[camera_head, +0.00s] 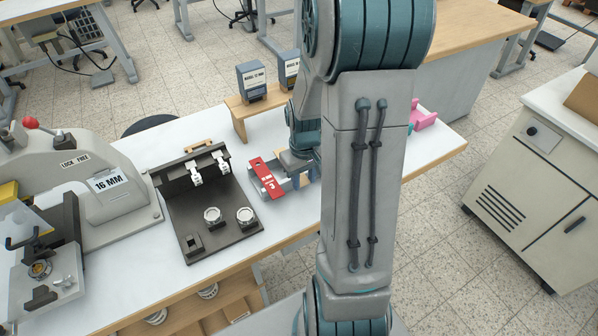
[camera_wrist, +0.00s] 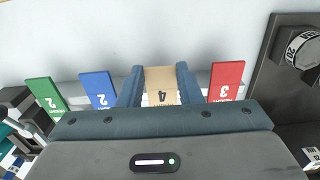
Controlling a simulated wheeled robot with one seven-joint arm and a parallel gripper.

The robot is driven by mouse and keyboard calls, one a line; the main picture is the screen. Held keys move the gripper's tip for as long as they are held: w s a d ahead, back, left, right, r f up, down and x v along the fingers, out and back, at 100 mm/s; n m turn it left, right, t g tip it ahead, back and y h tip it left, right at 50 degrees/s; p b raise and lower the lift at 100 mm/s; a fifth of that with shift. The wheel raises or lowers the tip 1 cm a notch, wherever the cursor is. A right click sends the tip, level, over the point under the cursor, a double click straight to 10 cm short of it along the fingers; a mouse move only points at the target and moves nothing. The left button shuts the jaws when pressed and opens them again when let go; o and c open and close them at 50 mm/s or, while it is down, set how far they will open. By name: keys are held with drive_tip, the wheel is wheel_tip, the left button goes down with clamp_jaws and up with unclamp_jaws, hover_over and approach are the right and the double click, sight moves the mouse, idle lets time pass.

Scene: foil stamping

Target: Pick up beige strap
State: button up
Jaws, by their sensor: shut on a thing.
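The beige strap (camera_wrist: 161,88), marked with a 4, stands between the two fingers of my gripper (camera_wrist: 160,74) in the wrist view, and the fingers are closed on its sides. Its lower part is hidden by the gripper body. A red strap (camera_wrist: 226,82) marked 3 is just right of the gripper, and a blue strap (camera_wrist: 99,89) and a green strap (camera_wrist: 45,94), both marked 2, are to the left. In the head view the red strap (camera_head: 263,176) shows beside my gripper, whose fingers are largely hidden by my arm.
A dark fixture plate (camera_head: 222,215) with round dials lies left of the straps. A grey press (camera_head: 112,190) labelled 16 MM stands further left. A small wooden stand (camera_head: 241,115) with grey boxes is behind. A pink object (camera_head: 423,117) is to the right. The white table front is mostly clear.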

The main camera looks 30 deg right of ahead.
wheel_tip(320, 180, up, 5)
drive_tip(key=s+d+r, duration=0.2)
drive_tip(key=s+r, duration=0.4)
drive_tip(key=s, duration=0.5)
drive_tip(key=shift+s+d+r+b, duration=0.25)
drive_tip(key=shift+b, duration=0.15)
drive_tip(key=shift+r, duration=0.1)
drive_tip(key=shift+r+p, duration=1.25)
drive_tip(key=shift+r, duration=0.15)
wheel_tip(320, 180, up, 3)
drive_tip(key=shift+p, duration=1.25)
drive_tip(key=shift+w, duration=0.1)
